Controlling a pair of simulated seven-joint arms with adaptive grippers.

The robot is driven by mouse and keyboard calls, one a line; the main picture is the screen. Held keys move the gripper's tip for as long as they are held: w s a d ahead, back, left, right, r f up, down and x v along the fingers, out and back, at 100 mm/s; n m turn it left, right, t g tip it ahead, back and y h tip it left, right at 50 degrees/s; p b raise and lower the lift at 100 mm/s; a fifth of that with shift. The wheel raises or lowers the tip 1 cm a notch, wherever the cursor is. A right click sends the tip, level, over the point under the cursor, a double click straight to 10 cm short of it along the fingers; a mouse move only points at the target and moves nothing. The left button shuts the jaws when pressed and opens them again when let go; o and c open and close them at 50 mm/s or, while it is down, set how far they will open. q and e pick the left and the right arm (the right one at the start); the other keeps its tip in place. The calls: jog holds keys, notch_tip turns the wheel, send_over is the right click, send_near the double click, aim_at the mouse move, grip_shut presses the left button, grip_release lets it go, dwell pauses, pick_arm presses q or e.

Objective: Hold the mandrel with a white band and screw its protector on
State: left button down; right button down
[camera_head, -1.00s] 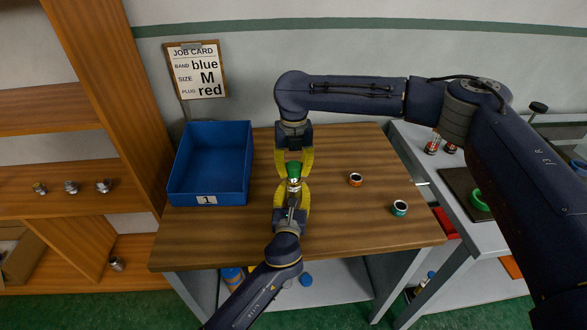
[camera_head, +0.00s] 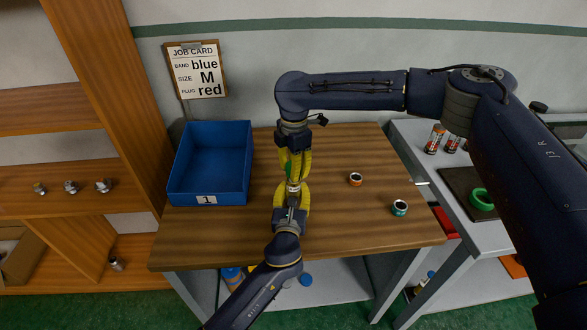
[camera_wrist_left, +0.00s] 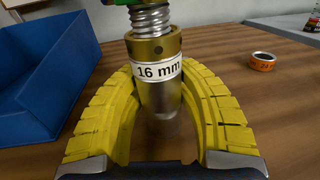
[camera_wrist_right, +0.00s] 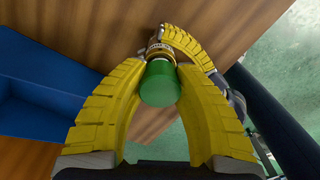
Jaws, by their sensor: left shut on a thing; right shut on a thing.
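The mandrel (camera_wrist_left: 160,97) is a metal cylinder with a brass collar, a white band (camera_wrist_left: 158,71) reading "16 mm" and a bare screw thread on top. My left gripper (camera_head: 292,192) is shut on it, with yellow fingers on both sides, and holds it upright above the table. The green protector (camera_wrist_right: 160,84) is above the thread; its lower edge just shows at the top of the left wrist view (camera_wrist_left: 121,3). My right gripper (camera_head: 294,178) is shut on the protector from above. Several turns of thread show below it. How far it is engaged is hidden.
A blue bin (camera_head: 211,163) marked 1 stands at the table's left. An orange ring (camera_head: 355,179) and a teal ring (camera_head: 400,207) lie on the right. A job card (camera_head: 197,70) hangs behind. Metal fittings (camera_head: 71,187) sit on the left shelf. The table's right side is mostly clear.

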jog(key=m, duration=1.4)
jog(key=c, duration=1)
grip_release()
notch_tip(320, 180, up, 12)
jog(key=shift+s, duration=0.1)
pick_arm(q)
jog(key=c, duration=1.5)
grip_release()
